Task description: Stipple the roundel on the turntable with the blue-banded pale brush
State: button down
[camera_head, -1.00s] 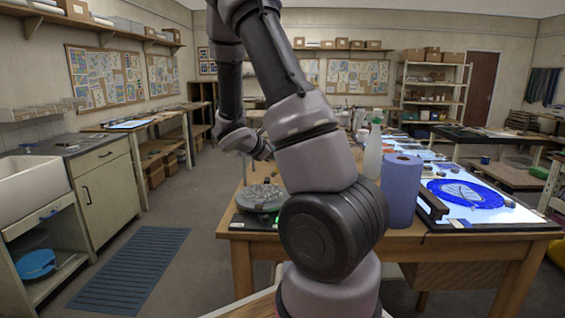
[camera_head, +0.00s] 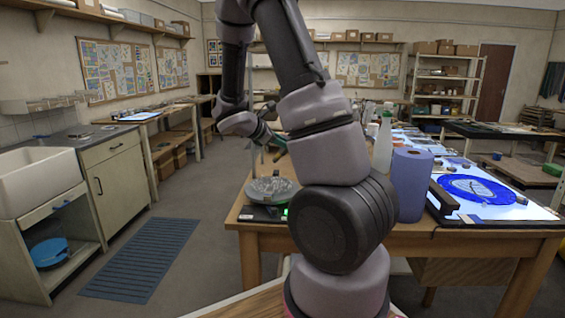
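A round piece with a blue painted ring and pale centre (camera_head: 476,190) lies on the lit white panel at the right of the bench. I cannot tell whether this is the roundel, or whether a turntable is under it. A round grey glassy dish (camera_head: 270,190) sits on a dark base with a green light at the bench's left end. Several thin handles (camera_head: 366,108) stand behind my arm; no blue-banded pale brush can be made out. My gripper (camera_head: 270,137) is small, above and behind the dish; its fingers are unclear, as is anything held.
A blue paper roll (camera_head: 411,185) and a pale spray bottle (camera_head: 383,145) stand on the wooden bench (camera_head: 455,240) right of my arm. A sink (camera_head: 35,178) and cabinet stand left; open floor with a blue mat (camera_head: 145,258) lies between.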

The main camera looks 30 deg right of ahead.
jog(key=shift+w+a+f, duration=0.1)
jog(key=shift+a+f, duration=0.4)
jog(key=shift+f, duration=0.35)
jog(key=shift+w+a+f, duration=0.1)
jog(key=shift+a+f, duration=0.4)
jog(key=shift+f, duration=0.4)
jog(key=shift+w+a+f, duration=0.1)
jog(key=shift+a+f, duration=0.4)
jog(key=shift+f, duration=0.35)
jog(key=shift+f, duration=0.55)
jog(key=shift+r, duration=1.15)
jog(key=shift+r, duration=2)
